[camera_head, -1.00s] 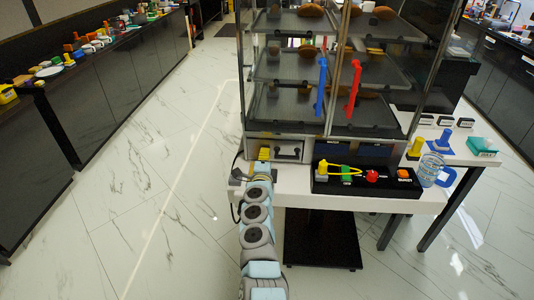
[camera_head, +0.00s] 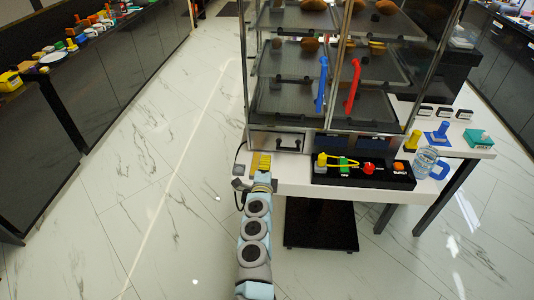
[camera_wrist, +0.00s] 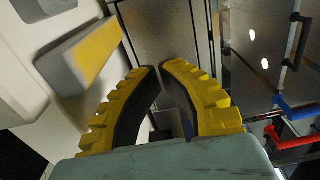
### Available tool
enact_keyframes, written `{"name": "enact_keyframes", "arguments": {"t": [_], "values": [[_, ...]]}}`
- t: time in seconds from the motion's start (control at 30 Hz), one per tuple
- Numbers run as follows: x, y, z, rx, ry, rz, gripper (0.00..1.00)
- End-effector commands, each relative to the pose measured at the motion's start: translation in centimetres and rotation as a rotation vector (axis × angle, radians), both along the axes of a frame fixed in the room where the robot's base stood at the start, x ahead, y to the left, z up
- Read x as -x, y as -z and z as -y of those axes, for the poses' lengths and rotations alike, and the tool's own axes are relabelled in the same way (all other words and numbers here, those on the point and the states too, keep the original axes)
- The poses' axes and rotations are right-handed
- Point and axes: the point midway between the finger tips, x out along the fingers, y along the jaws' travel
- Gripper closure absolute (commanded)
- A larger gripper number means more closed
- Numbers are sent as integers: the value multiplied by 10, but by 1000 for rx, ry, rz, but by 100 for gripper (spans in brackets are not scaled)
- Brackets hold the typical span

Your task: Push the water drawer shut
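The water drawer (camera_head: 265,141), a steel front with a black handle (camera_head: 289,142), sits at the lower left of the glass cabinet. Its front looks about level with the cabinet face; I cannot tell if a small gap remains. My gripper (camera_head: 261,157) is just in front of the drawer's lower left part, over the white table. In the wrist view, my gripper's yellow fingers (camera_wrist: 160,67) curve together, their tips almost meeting, with nothing visibly held. They point at a steel panel (camera_wrist: 165,30), which seems to be the drawer front. Contact cannot be told.
A black tray (camera_head: 350,181) with coloured knobs stands to the right on the white table. Blue (camera_head: 322,83) and red (camera_head: 353,87) door handles stick out above. A grey-and-yellow block (camera_wrist: 82,55) lies left of the fingers.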

Motion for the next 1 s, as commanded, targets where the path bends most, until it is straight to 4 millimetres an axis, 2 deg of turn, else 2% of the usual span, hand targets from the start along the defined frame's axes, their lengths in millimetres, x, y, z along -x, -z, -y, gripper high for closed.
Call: {"name": "enact_keyframes", "arguments": {"t": [0.6, 1.0], "values": [[50, -2, -8, -1, 2, 1, 100], [58, -1, -10, 1, 0, 1, 100]]}}
